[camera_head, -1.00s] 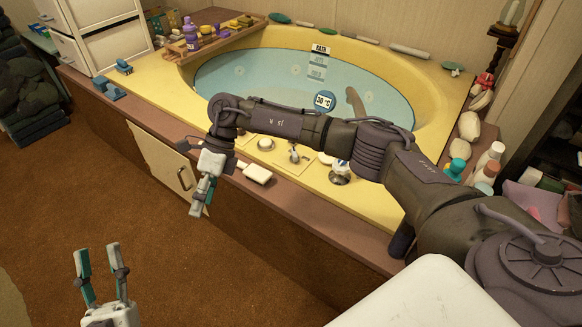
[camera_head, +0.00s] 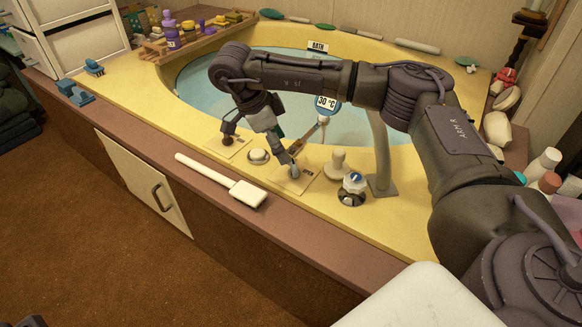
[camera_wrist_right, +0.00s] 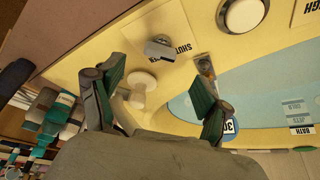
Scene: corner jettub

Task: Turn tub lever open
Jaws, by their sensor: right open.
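The grey tub lever (camera_head: 293,172) stands on a pale plate marked "OPEN" on the yellow tub rim. In the right wrist view the lever (camera_wrist_right: 160,48) lies just beyond the fingertips, beside the word "SHUT". My right gripper (camera_head: 281,150) reaches down over the rim close to the lever. In the right wrist view the right gripper (camera_wrist_right: 160,78) has its fingers wide apart with nothing held. Whether a finger touches the lever cannot be told. My left gripper is out of the head view.
A white knob (camera_head: 338,165) and a blue-topped dial (camera_head: 352,186) stand right of the lever; a round button (camera_head: 258,156) is left. A spout (camera_head: 381,150) rises nearby. A white long-handled brush (camera_head: 225,180) lies on the front ledge. A thermometer (camera_head: 327,104) is behind.

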